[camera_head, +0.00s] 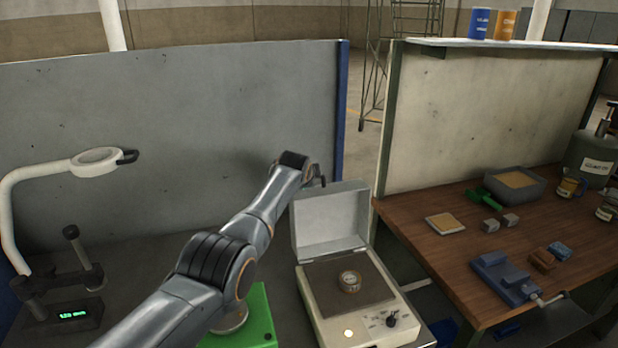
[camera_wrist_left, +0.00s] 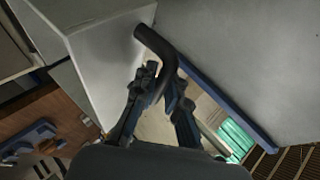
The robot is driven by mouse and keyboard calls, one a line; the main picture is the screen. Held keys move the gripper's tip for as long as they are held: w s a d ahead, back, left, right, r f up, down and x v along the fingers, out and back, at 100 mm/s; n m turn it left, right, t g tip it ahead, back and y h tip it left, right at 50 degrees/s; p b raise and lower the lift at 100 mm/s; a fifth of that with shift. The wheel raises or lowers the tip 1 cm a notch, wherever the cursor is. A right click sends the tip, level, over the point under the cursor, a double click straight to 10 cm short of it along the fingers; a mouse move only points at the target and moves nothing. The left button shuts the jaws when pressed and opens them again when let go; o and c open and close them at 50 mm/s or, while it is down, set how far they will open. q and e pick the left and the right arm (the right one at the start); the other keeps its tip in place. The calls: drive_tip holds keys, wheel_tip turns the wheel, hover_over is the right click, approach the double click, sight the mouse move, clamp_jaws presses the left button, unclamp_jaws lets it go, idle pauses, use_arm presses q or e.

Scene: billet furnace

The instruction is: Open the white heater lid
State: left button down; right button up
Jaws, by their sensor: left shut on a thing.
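The white heater (camera_head: 356,318) stands on the table in the lower middle of the head view. Its lid (camera_head: 331,219) is raised, standing roughly upright at the rear edge. My left arm reaches behind the lid's upper left corner, and the lid hides most of that gripper in the head view. In the left wrist view, my left gripper (camera_wrist_left: 160,88) is shut on the black curved handle (camera_wrist_left: 153,44), beside the pale lid (camera_wrist_left: 108,62). My right gripper is not in view.
A grey partition (camera_head: 180,130) stands behind my left arm. A green block (camera_head: 258,318) is left of the heater, and a magnifier lamp (camera_head: 95,160) is at far left. A wooden bench (camera_head: 450,255) with a blue vise (camera_head: 503,277) and small items stands right.

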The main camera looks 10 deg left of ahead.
use_arm(q)
drive_tip(key=c, duration=1.7)
unclamp_jaws()
drive_tip(key=shift+o, duration=0.2)
drive_tip(key=shift+s+r, duration=0.5)
drive_tip(key=v, duration=1)
drive_tip(key=shift+s, duration=0.35)
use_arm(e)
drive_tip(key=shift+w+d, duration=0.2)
